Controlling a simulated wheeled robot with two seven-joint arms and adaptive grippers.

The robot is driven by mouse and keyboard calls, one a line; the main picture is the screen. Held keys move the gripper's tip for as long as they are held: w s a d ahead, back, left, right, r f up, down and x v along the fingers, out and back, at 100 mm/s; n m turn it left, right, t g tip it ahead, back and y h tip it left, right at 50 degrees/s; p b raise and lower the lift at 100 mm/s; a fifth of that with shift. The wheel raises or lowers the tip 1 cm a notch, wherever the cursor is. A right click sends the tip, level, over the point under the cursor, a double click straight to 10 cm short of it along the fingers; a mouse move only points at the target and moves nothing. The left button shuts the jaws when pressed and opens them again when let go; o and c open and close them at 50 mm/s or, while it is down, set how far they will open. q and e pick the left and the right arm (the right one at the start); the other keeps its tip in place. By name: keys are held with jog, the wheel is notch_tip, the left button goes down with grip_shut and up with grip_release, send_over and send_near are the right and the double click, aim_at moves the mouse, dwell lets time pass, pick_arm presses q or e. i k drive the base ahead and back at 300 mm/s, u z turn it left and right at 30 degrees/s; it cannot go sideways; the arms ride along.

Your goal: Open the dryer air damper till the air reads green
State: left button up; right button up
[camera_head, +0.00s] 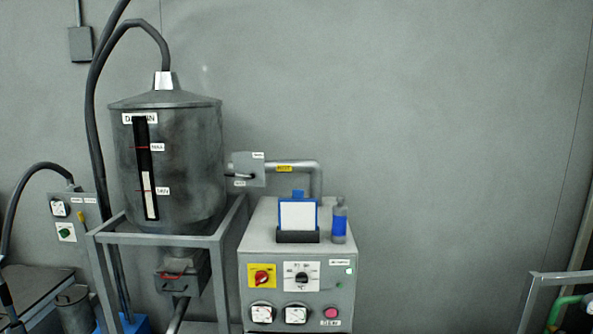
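A grey hopper (180,195) with a conical lid and a dark sight strip stands on a frame at the left of centre. A flat grey plate (248,170) with a small dark lever (238,175) sits on the pipe (300,165) between hopper and cabinet; this looks like the air damper. The lever lies nearly level, its handle end toward the hopper. The control cabinet (256,242) carries two round white gauges, a left one (262,313) and a right one (295,314); their needles and colours are too small to read. Neither of my grippers shows.
The cabinet front has a red knob on yellow (262,278), a black selector (302,277) and a pink-red button (331,312). A blue-framed clipboard (298,216) and a blue-banded bottle (339,222) stand on top. A metal frame (566,279) stands at the right edge.

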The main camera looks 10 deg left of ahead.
aim_at(232, 174)
jog(key=z, duration=0.3)
jog(key=i, duration=1.5)
jog(key=u, duration=1.15)
jog(key=i, duration=0.55)
jog(key=u, duration=0.7)
